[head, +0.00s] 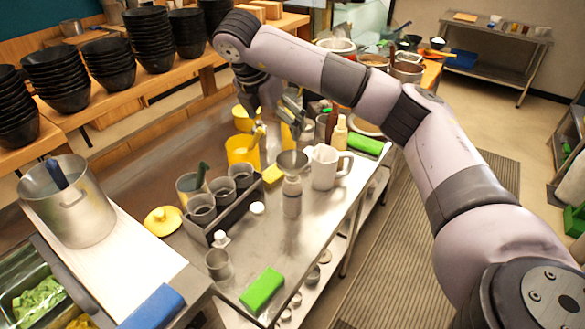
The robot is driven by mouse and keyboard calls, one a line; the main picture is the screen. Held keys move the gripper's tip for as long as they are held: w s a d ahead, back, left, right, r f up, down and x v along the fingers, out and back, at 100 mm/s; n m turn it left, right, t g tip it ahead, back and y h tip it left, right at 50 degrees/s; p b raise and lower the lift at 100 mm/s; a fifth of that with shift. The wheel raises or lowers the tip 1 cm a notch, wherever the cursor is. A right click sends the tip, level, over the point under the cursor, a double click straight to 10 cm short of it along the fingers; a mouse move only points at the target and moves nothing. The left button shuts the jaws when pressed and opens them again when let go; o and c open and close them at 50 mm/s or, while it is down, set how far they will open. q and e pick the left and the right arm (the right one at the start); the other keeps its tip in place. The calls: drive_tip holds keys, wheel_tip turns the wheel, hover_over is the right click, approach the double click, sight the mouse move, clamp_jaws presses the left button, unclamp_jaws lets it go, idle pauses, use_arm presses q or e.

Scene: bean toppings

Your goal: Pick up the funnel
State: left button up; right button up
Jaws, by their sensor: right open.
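A grey metal funnel (293,161) sits on top of a small upright bottle (291,195) on the steel counter, near the middle of the head view. My right arm reaches in from the right and bends over the back of the counter. My right gripper (268,106) hangs behind the funnel and to its left, clear of it. The gripper is open, and its fingertips are hard to make out against the containers behind. My left gripper is not in view.
A white pitcher (325,168) stands close to the right of the funnel. A caddy with metal cups (203,209) and a yellow container (242,152) stand to the left. A green sponge (262,290) lies at the front. Black bowl stacks (57,75) line the back shelf.

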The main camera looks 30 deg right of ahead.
approach(295, 168)
drive_tip(key=v, duration=0.3)
drive_tip(key=shift+w+a+r+b, duration=0.1)
drive_tip(key=shift+a+r+b, duration=0.05)
drive_tip(key=shift+a+b, duration=0.15)
drive_tip(key=p+x, duration=0.1)
drive_tip(key=x, duration=0.3)
drive_tip(key=shift+d+r, duration=0.1)
drive_tip(key=shift+d, duration=0.05)
drive_tip(key=p+x, duration=0.2)
drive_tip(key=x, duration=0.1)
drive_tip(key=p+x, duration=0.1)
drive_tip(key=shift+s+d+f, duration=0.2)
drive_tip(key=shift+d+f, duration=0.15)
drive_tip(key=shift+f, duration=0.3)
drive_tip(key=shift+w, duration=0.1)
drive_tip(key=shift+c, duration=0.3)
drive_tip(key=c, duration=0.9)
drive_tip(key=shift+o, duration=0.2)
drive_tip(key=shift+r, duration=0.15)
